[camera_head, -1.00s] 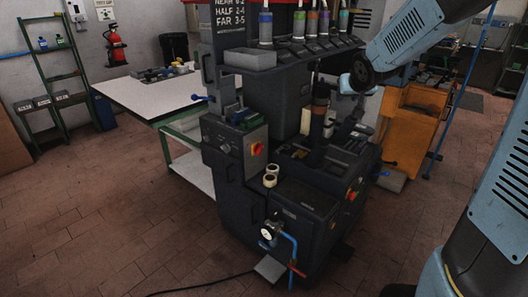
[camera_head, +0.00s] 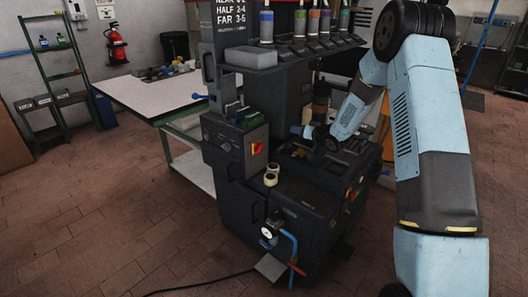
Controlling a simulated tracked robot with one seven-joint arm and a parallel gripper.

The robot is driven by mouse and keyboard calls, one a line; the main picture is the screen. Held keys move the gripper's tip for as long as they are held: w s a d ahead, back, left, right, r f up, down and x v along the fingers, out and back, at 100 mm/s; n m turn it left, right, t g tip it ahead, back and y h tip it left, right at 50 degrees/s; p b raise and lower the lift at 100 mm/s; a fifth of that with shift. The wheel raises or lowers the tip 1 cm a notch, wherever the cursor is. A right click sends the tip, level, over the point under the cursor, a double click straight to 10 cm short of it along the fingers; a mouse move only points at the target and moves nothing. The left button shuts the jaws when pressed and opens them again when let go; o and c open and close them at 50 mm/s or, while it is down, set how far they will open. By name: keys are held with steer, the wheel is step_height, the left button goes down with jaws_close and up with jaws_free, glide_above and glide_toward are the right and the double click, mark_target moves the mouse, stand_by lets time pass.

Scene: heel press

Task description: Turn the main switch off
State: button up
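A red rotary switch on a yellow plate (camera_head: 257,148) sits on the front of a dark box on the left part of the heel press (camera_head: 228,180). A second, smaller red and yellow control (camera_head: 350,193) is on the lower right side of the press; no readable label tells which is the main switch. My arm reaches in from the right and bends down over the press. Its far end, with my gripper (camera_head: 299,130), is to the right of the first switch and appears apart from it. The fingers are too small and dark to make out.
A gauge with a blue pipe (camera_head: 268,232) juts from the lower front. A white-topped table (camera_head: 150,98) stands behind left. Several coloured bottles (camera_head: 299,24) line the top. Floor at left is clear.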

steer(key=s+a+f+y, duration=0.1)
steer(key=a+f+y, duration=0.15)
steer(key=f, duration=0.35)
steer(key=s+a+f+y, duration=0.1)
steer(key=a+f+y, duration=0.15)
steer(key=f, duration=0.45)
glide_toward(260, 148)
steer(key=x, duration=0.8)
steer(key=shift+w+f+m+g+y, duration=0.3)
steer(key=shift+w+f+m+g, duration=0.05)
steer(key=shift+m+g, duration=0.05)
steer(key=shift+c, duration=0.3)
